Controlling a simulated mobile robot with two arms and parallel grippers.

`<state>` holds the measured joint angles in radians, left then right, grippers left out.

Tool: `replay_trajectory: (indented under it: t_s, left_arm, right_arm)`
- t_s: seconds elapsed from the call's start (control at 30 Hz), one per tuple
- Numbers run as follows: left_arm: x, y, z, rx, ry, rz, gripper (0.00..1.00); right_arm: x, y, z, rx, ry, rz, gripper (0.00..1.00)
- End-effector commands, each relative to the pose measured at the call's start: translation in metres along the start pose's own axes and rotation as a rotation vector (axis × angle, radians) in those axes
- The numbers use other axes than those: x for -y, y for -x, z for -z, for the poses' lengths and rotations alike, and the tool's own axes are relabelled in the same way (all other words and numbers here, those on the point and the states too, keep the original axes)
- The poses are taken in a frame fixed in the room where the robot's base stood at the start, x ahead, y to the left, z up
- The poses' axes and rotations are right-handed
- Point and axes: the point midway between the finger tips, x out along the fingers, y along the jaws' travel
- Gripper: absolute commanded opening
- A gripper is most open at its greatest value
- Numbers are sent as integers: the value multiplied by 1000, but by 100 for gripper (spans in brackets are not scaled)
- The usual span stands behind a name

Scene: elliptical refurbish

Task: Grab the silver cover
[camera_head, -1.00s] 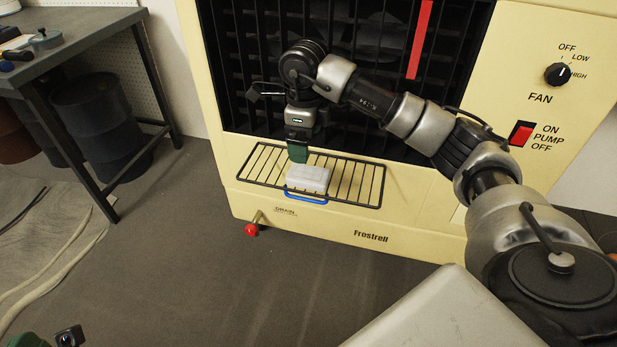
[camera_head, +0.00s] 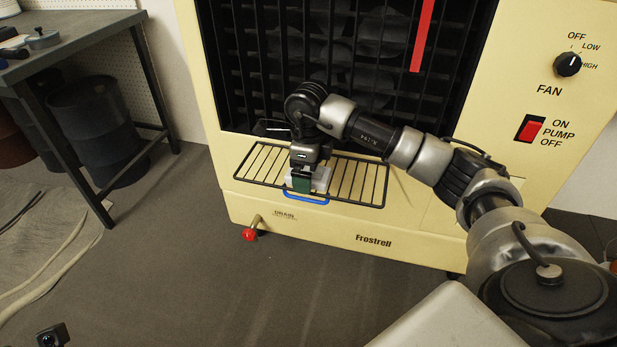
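A small pale silver-grey block (camera_head: 321,178), which looks like the silver cover, lies on the wire rack (camera_head: 363,186) at the front of the cream machine. My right gripper (camera_head: 301,186) points down at it from above. Its green finger overlaps the block and hides the block's middle. I cannot see the far finger, so I cannot tell whether the gripper is open or closed on the block. My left gripper's fingers are out of view; only a small dark part, likely of my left arm, shows at the bottom left.
The machine's dark grille (camera_head: 330,60) stands right behind my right gripper. A blue handle (camera_head: 306,199) is at the rack's front edge. A red-tipped drain lever (camera_head: 250,233) sticks out below. A workbench (camera_head: 75,45) and dark drums (camera_head: 95,120) stand at the left. The floor between is clear.

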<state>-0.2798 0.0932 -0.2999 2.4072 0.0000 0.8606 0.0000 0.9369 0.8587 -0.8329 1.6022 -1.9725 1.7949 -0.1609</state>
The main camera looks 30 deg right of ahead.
Motion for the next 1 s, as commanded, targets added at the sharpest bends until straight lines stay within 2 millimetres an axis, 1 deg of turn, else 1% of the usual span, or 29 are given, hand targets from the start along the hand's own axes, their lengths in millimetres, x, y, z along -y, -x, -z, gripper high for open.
replay_trajectory:
  t_s: [0.03, 0.07, 0.4, 0.43, 0.63, 0.7, 0.77, 0.87, 1.0]
  left_arm:
    - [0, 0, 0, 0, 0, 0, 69]
    - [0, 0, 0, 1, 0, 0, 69]
    - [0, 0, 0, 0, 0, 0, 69]
    - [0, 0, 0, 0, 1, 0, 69]
    - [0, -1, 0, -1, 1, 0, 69]
    - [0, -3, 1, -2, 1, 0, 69]
    - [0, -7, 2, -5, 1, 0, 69]
    - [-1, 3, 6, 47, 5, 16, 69]
    - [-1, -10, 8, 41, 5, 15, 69]
  right_arm:
    - [0, 0, 0, 0, 0, 0, 93]
    - [0, 0, 0, 0, 0, 0, 88]
    - [0, 1, 0, 0, 0, 0, 36]
    - [0, 1, 0, 1, 0, 0, 34]
    - [0, 2, 0, 1, 0, 0, 34]
    - [0, 7, 0, 2, 0, 1, 34]
    - [0, 15, 0, 3, 0, 1, 34]
    - [0, 35, -1, 4, -1, 3, 34]
    - [0, 65, -1, 4, 0, 3, 34]
